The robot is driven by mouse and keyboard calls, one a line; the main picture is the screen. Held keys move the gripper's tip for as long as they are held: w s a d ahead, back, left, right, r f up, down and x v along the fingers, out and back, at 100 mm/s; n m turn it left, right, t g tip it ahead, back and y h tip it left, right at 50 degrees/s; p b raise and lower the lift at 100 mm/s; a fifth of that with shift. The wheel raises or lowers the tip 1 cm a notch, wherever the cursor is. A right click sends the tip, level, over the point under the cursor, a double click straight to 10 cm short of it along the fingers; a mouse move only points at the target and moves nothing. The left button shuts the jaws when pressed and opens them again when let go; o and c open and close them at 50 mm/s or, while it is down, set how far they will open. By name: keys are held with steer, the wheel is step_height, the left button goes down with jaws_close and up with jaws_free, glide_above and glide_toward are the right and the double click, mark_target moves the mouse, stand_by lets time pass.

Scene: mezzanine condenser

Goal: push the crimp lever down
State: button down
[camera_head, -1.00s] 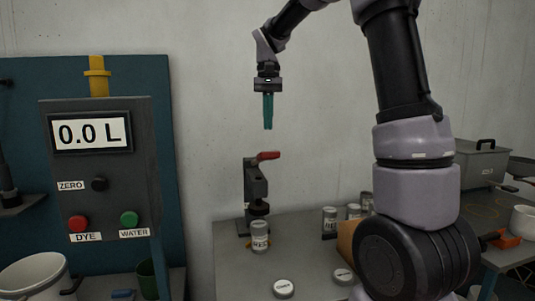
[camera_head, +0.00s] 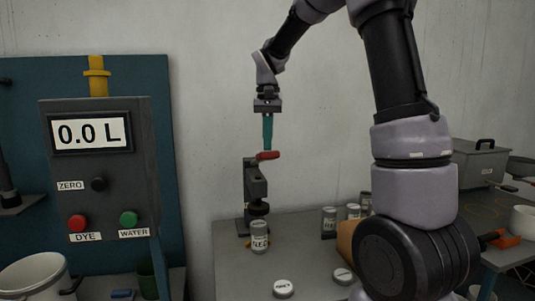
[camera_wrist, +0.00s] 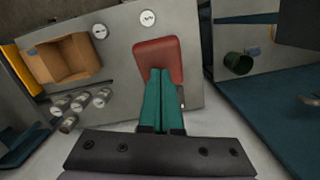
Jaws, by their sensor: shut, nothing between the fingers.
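The crimp lever (camera_head: 268,155) is a red handle on top of a dark grey crimp press (camera_head: 256,185) that stands at the back of the grey table. A labelled can (camera_head: 259,238) stands upright under the press head. My gripper (camera_head: 267,147) has teal fingers pointing down, shut and empty, with the tips at the lever's top; I cannot tell for sure whether they touch. In the wrist view the red lever (camera_wrist: 158,58) lies just beyond the shut fingertips (camera_wrist: 161,72) and hides most of the press below it.
Two round lids (camera_head: 284,288) lie on the table front. Several labelled cans (camera_head: 329,222) stand to the right, near an open cardboard box (camera_wrist: 72,58). A dispenser panel (camera_head: 100,170) reading 0.0 L stands at the left. A grey lidded bin (camera_head: 480,162) is at the far right.

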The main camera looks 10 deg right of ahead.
mark_target(268, 154)
steer(key=shift+f, duration=2.2)
steer(key=shift+w+d+r, duration=0.15)
steer(key=shift+w, duration=0.35)
steer(key=shift+w+d+r, duration=0.15)
steer(key=shift+w+r, duration=0.05)
steer(key=shift+w, duration=0.3)
steer(key=shift+w+d+r, duration=0.15)
steer(key=shift+w, duration=0.35)
steer(key=shift+r, duration=0.1)
step_height(268, 154, up, 11)
steer(key=w, duration=0.1)
steer(key=shift+d+f, duration=0.15)
steer(key=shift+f, duration=0.05)
